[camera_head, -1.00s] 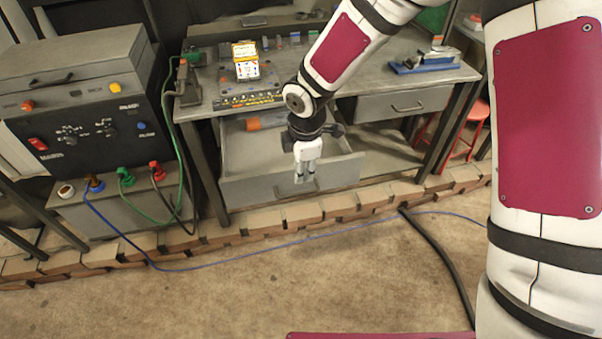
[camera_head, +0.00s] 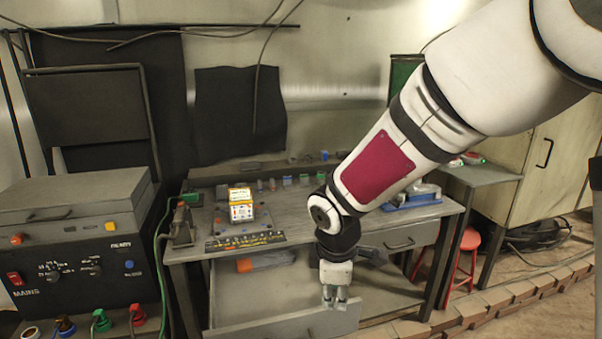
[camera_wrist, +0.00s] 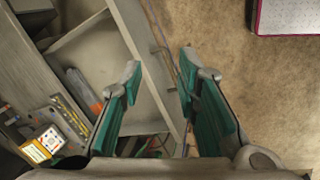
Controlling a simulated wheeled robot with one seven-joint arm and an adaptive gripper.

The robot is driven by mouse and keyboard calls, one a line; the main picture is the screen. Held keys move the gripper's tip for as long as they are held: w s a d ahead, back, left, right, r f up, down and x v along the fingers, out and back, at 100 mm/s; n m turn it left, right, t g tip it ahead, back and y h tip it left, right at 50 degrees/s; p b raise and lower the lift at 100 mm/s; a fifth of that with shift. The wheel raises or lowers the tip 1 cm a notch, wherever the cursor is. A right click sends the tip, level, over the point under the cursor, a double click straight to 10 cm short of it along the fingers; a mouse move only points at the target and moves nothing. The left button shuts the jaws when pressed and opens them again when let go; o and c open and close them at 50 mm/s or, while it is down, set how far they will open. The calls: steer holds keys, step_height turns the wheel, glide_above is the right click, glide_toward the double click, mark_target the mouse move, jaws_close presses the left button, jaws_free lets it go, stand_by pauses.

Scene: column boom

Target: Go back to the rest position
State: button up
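My gripper (camera_head: 336,300) hangs pointing down at the front of the workbench (camera_head: 305,208), close to the pulled-out left drawer (camera_head: 285,324). The open drawer (camera_wrist: 138,60) lies below and to the left of the fingers there. A tool with an orange part (camera_head: 257,262) lies inside the drawer. The rest position is not marked in any view.
A yellow-and-white box (camera_head: 241,206) stands on the bench. A power unit (camera_head: 75,245) with cables is at the left. The bench's right drawer (camera_head: 400,242) is shut. A red stool (camera_head: 463,255) and a tall cabinet (camera_head: 548,165) are at the right. Bare floor (camera_wrist: 235,80) lies beyond the drawer.

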steer(key=s+d+r+m+t, duration=0.1)
steer(key=s+d+r+m, duration=1)
steer(key=s+r, duration=0.35)
steer(key=s+d+m, duration=0.1)
steer(key=s+m, duration=0.4)
steer(key=s, duration=0.3)
steer(key=shift+d+r+t+y, duration=0.25)
steer(key=shift+r+t+y, duration=0.05)
steer(key=shift+r+y, duration=0.1)
